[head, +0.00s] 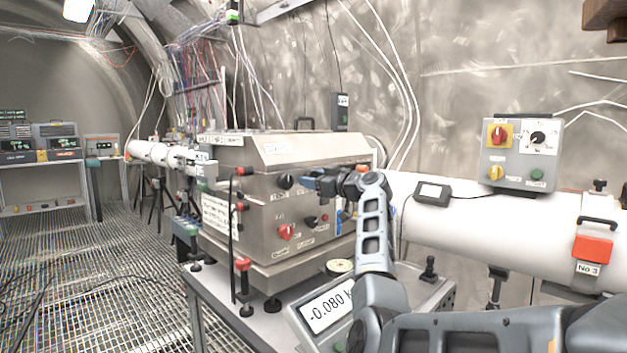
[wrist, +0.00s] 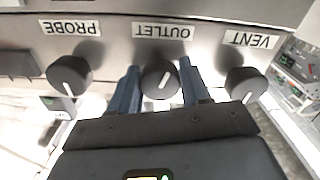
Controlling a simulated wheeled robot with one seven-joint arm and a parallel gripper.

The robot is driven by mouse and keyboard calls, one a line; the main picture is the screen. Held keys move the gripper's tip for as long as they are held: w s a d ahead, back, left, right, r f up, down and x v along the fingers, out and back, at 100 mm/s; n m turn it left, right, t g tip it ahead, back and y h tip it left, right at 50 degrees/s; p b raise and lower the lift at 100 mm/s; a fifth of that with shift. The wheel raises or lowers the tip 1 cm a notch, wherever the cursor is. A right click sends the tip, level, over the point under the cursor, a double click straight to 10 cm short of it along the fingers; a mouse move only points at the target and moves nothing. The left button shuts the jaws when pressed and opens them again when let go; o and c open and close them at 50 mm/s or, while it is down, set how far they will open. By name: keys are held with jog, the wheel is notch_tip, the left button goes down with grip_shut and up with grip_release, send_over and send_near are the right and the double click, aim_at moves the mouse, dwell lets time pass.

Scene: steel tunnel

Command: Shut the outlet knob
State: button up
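The outlet knob (wrist: 159,79) is a round black knob with a white pointer line, under the OUTLET label (wrist: 163,31), which appears upside down in the wrist view. Its pointer runs nearly up and down in that view, slightly tilted. My gripper (wrist: 161,88) has its blue fingers apart, one on each side of the knob. Narrow gaps seem to remain, though contact is hard to judge. In the head view my gripper (head: 322,183) is at the front of the steel box (head: 262,200); I cannot make out the outlet knob there.
The black probe knob (wrist: 69,75) and vent knob (wrist: 245,84) flank the outlet knob closely. A red knob (head: 286,231) sits lower on the box. A scale display (head: 328,311) stands below my arm. A white pipe (head: 470,228) runs at the right.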

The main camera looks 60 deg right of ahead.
jog(key=c, duration=0.5)
jog(key=shift+c, duration=0.2)
